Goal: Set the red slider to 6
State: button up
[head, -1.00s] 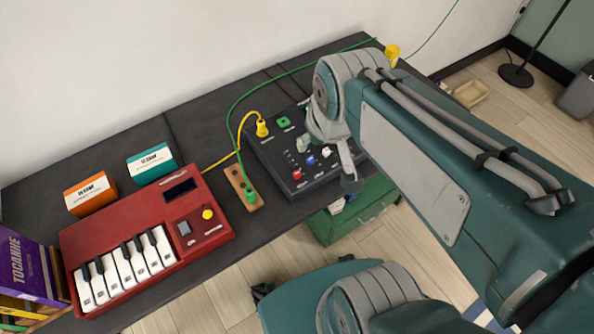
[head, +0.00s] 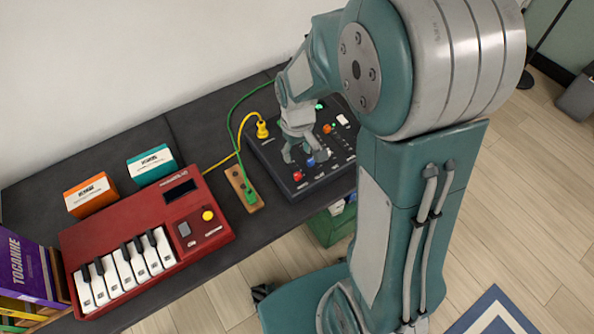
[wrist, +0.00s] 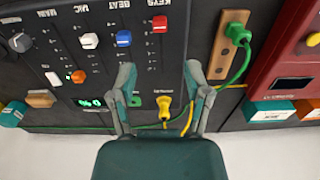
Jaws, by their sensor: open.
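The red slider cap (wrist: 159,23) sits near the KEYS label on the dark mixer panel (wrist: 70,25), at the label end of its slot. In the head view the red slider (head: 298,176) is near the mixer's front left edge. The slot runs from the cap toward my gripper. My gripper (wrist: 160,72) is open and empty, with its two fingers straddling the line of the red slot, apart from the cap. In the head view my gripper (head: 304,156) is low over the mixer, behind the red cap. Whether the fingertips touch the panel is unclear.
A blue slider (wrist: 124,38) and a white slider (wrist: 89,41) stand beside the red one. A yellow plug (wrist: 164,105) with its cable is close to the fingers. A wooden strip with a green plug (wrist: 234,34) and a red keyboard (head: 140,245) lie beyond the mixer.

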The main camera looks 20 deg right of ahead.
aim_at(297, 174)
notch_tip(297, 174, down, 10)
jog(key=shift+r, duration=0.1)
dwell(0.4)
grip_shut()
